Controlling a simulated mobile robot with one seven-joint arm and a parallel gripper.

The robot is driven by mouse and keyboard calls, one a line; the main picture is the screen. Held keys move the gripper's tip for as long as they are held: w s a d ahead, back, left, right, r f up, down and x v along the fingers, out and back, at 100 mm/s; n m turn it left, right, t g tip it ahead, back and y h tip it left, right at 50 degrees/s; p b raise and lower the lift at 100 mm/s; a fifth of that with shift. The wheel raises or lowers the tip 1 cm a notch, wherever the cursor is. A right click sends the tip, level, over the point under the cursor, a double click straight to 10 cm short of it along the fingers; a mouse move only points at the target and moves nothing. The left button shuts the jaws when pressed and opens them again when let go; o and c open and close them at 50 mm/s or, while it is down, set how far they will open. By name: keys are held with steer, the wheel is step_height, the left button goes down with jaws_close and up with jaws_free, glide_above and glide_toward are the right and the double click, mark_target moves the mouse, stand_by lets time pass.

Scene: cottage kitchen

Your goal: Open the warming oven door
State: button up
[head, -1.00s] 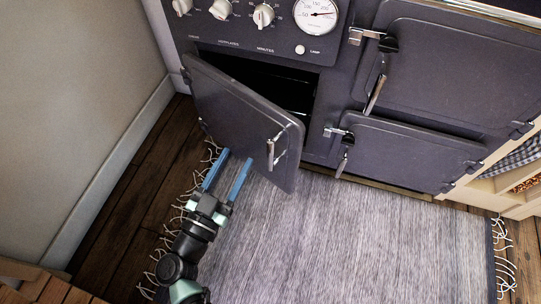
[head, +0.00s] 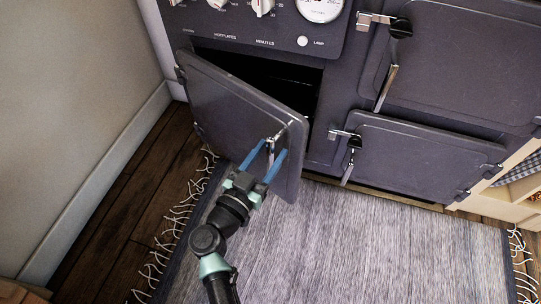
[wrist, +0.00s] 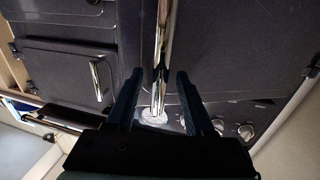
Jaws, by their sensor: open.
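The dark oven door (head: 235,115) under the control panel stands partly open, hinged on its left, with a dark gap behind its right side. No label shows which door is the warming oven. Its slim chrome handle (head: 271,150) is near the free edge. My gripper (head: 273,158) is open at this handle, with one blue finger to each side of it in the picture. In the wrist view the chrome handle bar (wrist: 161,55) runs between the open fingers (wrist: 160,76). Contact with either finger cannot be told.
Two shut oven doors are to the right, a lower one (head: 415,160) and an upper one (head: 455,70), both with chrome handles. A wall (head: 80,100) is at the left. A fringed grey rug (head: 350,245) covers clear floor in front.

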steer(key=shift+w+d, duration=0.25)
steer(key=shift+w, duration=0.1)
jaws_close()
stand_by(1.2)
